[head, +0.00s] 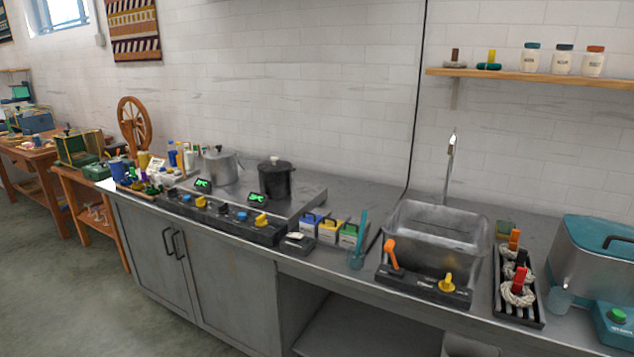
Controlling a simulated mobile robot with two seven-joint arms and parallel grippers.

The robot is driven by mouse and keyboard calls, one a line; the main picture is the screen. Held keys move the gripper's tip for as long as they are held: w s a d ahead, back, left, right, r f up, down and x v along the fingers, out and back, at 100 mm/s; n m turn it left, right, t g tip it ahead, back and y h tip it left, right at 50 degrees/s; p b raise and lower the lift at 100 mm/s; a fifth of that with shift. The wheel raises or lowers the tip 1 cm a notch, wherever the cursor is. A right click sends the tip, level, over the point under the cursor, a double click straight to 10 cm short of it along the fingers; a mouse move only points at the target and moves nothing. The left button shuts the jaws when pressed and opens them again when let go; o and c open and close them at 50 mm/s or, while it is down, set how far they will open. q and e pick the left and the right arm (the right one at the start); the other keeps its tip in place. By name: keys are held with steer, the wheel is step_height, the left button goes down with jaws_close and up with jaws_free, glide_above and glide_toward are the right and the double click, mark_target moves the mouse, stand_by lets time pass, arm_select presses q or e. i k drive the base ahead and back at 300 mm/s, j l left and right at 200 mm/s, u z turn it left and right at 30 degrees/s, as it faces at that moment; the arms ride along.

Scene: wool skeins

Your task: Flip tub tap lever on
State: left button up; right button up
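The metal tub (437,220) is set in the steel counter at the right, with a tall spout (449,165) rising behind it. A dark control panel (420,286) runs along the front of the tub. An orange lever (391,252) stands at the left end of this panel, its top leaning a little left. A yellow knob (447,283) sits at the right end. I see no water running from the spout, though it is small in the picture. Neither of my grippers is in view.
A glass with teal sticks (357,252) stands just left of the orange lever. A black rack (518,287) with skeins lies right of the tub, and a teal-lidded steel appliance (591,259) stands farther right. Small boxes (328,230) and a hob with pots (275,180) are left.

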mark_target(390, 244)
steer(key=z, duration=0.8)
steer(key=i+j+z, duration=0.1)
steer(key=j+z, duration=0.35)
steer(key=i+j+z, duration=0.1)
steer(key=j+z, duration=0.75)
steer(key=j, duration=0.95)
steer(key=k+j+z, duration=0.1)
steer(key=j, duration=0.6)
steer(key=k+j, duration=0.1)
steer(key=j, duration=0.55)
steer(key=i, duration=0.3)
steer(key=z, duration=0.05)
